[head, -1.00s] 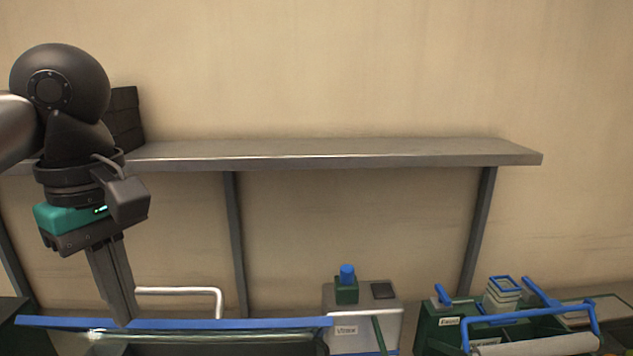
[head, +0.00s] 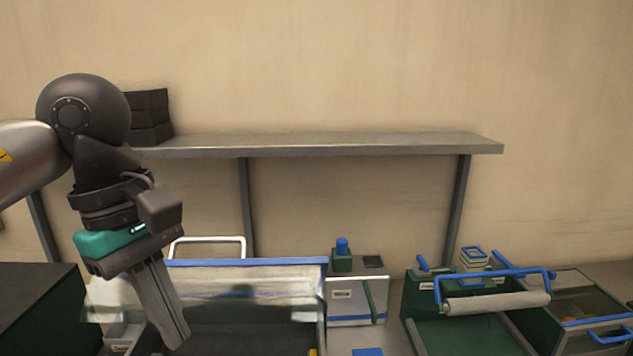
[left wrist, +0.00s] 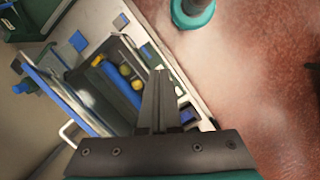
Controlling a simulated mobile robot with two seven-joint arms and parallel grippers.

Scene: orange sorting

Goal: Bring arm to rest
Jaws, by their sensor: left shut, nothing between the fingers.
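My left gripper (head: 178,338) hangs down at the left of the head view, fingers together and empty, in front of a blue-edged machine (head: 322,300). In the left wrist view my left gripper (left wrist: 160,75) points its shut fingers across the machine. Some orange items (head: 572,318) show dimly in a green bin at the right. My right gripper is in neither view.
A grey shelf (head: 330,145) runs along the wall, with a stack of black boxes (head: 150,115) at its left end. A small white unit with a blue knob (head: 342,246) and a green roller machine (head: 497,302) stand to the right. A dark green block (head: 35,305) is at the lower left.

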